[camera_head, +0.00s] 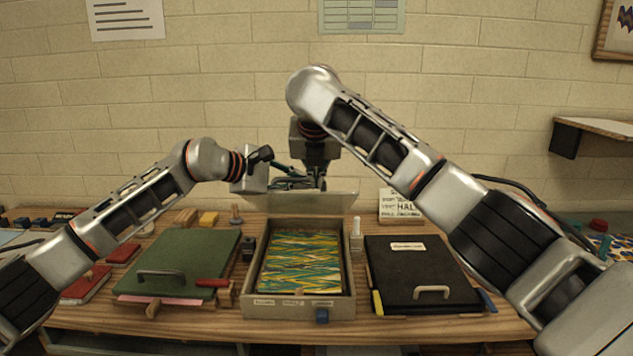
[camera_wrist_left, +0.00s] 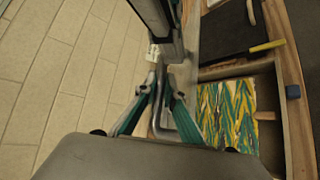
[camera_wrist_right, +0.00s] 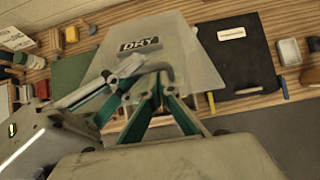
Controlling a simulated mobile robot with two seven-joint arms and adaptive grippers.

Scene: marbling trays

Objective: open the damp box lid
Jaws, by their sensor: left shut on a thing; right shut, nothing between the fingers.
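The box (camera_head: 342,306) stands in the middle of the table with its grey lid (camera_head: 300,204) raised at the back. Marbled paper (camera_head: 300,262) shows inside it, also in the left wrist view (camera_wrist_left: 225,112). In the right wrist view the lid (camera_wrist_right: 190,50) shows its outer face with a label reading "DRY". My left gripper (camera_head: 290,180) is shut at the lid's handle; its exact contact is partly hidden. My right gripper (camera_head: 316,182) points down right beside it, shut and empty; its fingertips (camera_wrist_right: 155,76) are close to the handle and the left gripper.
A green board (camera_head: 182,262) with a handle and a red-handled tool lies left. A black box (camera_head: 415,270) with a pale handle stands right. A small white bottle (camera_head: 356,236) and a sign (camera_head: 398,204) stand near the lid. The brick wall is close behind. Both arms crowd together above the lid.

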